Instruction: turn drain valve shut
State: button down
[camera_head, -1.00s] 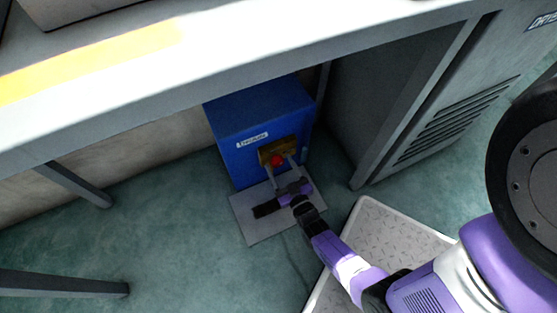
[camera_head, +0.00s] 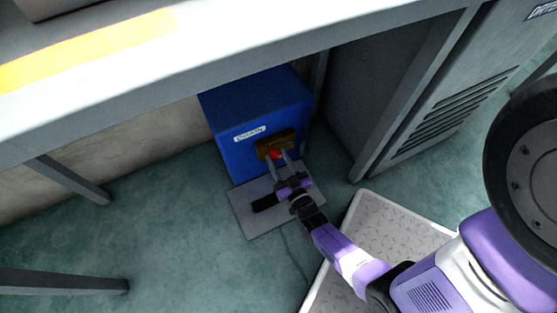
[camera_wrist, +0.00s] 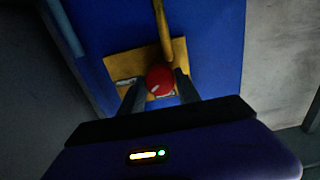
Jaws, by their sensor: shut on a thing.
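The drain valve has a red knob (camera_head: 276,155) on a brass-coloured plate (camera_head: 287,143) at the lower front of a blue box (camera_head: 240,112). In the wrist view the round red knob (camera_wrist: 159,80) sits between my two fingers, with a pale mark on its face. The brass plate (camera_wrist: 179,52) shows behind it, with small labels too blurred to read. My gripper (camera_head: 278,163) reaches in from the front right and is shut on the red knob. The fingers partly hide the knob's sides in the wrist view.
A grey cabinet (camera_head: 450,100) stands to the right. A metal tread plate (camera_head: 400,228) lies at the lower right.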

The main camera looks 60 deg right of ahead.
jog(key=m+b, duration=0.1)
jog(key=m, duration=0.5)
jog(key=shift+m+b, duration=0.3)
dwell(0.4)
jog(key=c, duration=0.9)
grip_release()
jog(key=shift+o, duration=0.2)
